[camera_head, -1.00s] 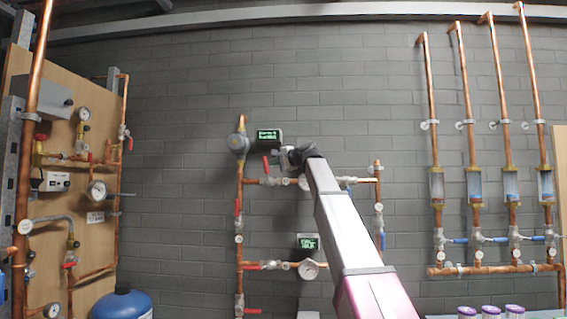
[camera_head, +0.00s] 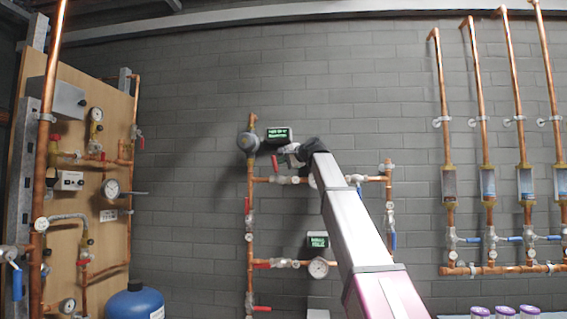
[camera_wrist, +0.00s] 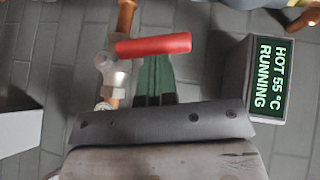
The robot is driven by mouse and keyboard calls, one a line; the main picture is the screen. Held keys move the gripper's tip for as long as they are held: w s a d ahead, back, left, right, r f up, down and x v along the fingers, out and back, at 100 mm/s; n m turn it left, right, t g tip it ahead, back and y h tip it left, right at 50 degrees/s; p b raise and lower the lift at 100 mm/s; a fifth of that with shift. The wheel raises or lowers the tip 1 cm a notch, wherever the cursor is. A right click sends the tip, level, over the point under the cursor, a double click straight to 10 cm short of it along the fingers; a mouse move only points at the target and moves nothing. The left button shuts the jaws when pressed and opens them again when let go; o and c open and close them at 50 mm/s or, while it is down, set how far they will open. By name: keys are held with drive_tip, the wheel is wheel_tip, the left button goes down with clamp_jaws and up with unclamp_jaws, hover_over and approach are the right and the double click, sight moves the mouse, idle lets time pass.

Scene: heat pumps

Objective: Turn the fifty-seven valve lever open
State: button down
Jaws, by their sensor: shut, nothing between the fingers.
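A valve with a red lever (camera_wrist: 152,45) fills the upper middle of the wrist view. The lever sticks out across its copper pipe from a metal valve body (camera_wrist: 112,70). The same red lever (camera_head: 274,161) stands nearly upright above a horizontal pipe in the head view. No number can be read on it. My gripper (camera_wrist: 153,62) is shut and empty, its green fingers just beside the lever, with their tips partly hidden by it. I cannot tell whether they touch. In the head view my gripper (camera_head: 289,151) is small, just right of the lever.
A display box (camera_wrist: 270,78) reading "HOT 55 °C RUNNING" stands close right of my fingers. A round grey fitting (camera_head: 248,142) is left of the lever.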

sight(273, 159)
drive_tip(key=shift+w+a+r+n+g+h, duration=0.15)
drive_tip(key=shift+a+n+g+h, duration=0.15)
drive_tip(key=shift+a+h, duration=0.35)
drive_tip(key=shift+a+r+n+g+h, duration=0.1)
drive_tip(key=shift+a+n+g+h, duration=0.15)
drive_tip(key=shift+a+h, duration=0.35)
drive_tip(key=shift+w+a+f+n+g+h, duration=0.15)
drive_tip(key=shift+a+n+g+h, duration=0.3)
drive_tip(key=shift+a+h, duration=0.55)
drive_tip(key=a+f+n+h, duration=0.2)
drive_tip(key=a+f+h, duration=0.2)
drive_tip(key=shift+a+f+g+h, duration=0.3)
drive_tip(key=shift+h, duration=0.05)
drive_tip(key=shift+f, duration=0.1)
drive_tip(key=v, duration=1.1)
